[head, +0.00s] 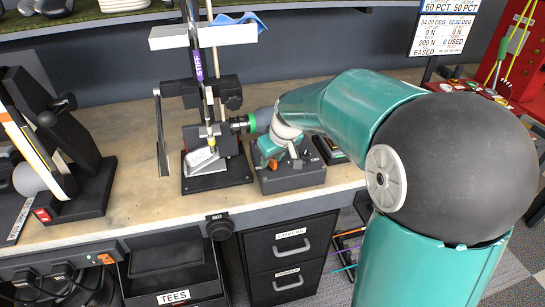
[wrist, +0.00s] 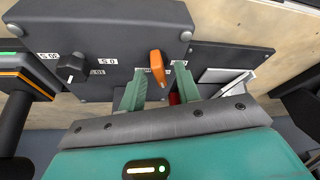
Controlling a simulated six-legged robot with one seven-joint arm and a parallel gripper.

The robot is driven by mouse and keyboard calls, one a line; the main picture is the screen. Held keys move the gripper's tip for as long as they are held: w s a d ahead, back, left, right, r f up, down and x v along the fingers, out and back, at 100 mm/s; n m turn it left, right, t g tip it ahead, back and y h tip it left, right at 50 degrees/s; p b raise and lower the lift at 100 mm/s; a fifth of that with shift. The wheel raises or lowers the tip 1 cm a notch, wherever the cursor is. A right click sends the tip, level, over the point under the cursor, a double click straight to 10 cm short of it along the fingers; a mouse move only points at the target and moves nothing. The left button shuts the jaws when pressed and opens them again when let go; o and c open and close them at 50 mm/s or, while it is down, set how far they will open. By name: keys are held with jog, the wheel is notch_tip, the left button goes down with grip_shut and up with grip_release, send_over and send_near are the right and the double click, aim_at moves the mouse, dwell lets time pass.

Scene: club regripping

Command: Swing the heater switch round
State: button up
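An orange lever switch (wrist: 157,62), which I take to be the heater switch, stands on the face of a dark grey box (wrist: 110,22) in the wrist view. Its label is too small to read surely. My gripper (wrist: 160,74) is open, with one green finger on each side of the lever. A gap shows on both sides; I cannot tell whether either finger touches. In the head view my gripper (head: 275,150) is over the box (head: 290,180) on the bench, and an orange part (head: 297,163) shows beside it.
A black knob (wrist: 71,68) sits left of the lever. In the head view, a club clamp (head: 212,140) holding a shaft stands just left of the box. A black stand (head: 75,165) is farther left. Bare bench (head: 140,200) lies between them.

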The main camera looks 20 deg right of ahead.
jog(key=v, duration=1.3)
jog(key=shift+r, duration=0.35)
jog(key=s+a+f+m, duration=0.1)
jog(key=s+f+m, duration=0.1)
jog(key=s, duration=0.8)
jog(key=s+a+f+m+t+h, duration=0.1)
jog(key=s+f+m, duration=0.1)
jog(key=s, duration=0.9)
jog(key=shift+s+a+f+h, duration=0.15)
jog(key=shift+a+f+h, duration=0.05)
jog(key=shift+f+h, duration=0.1)
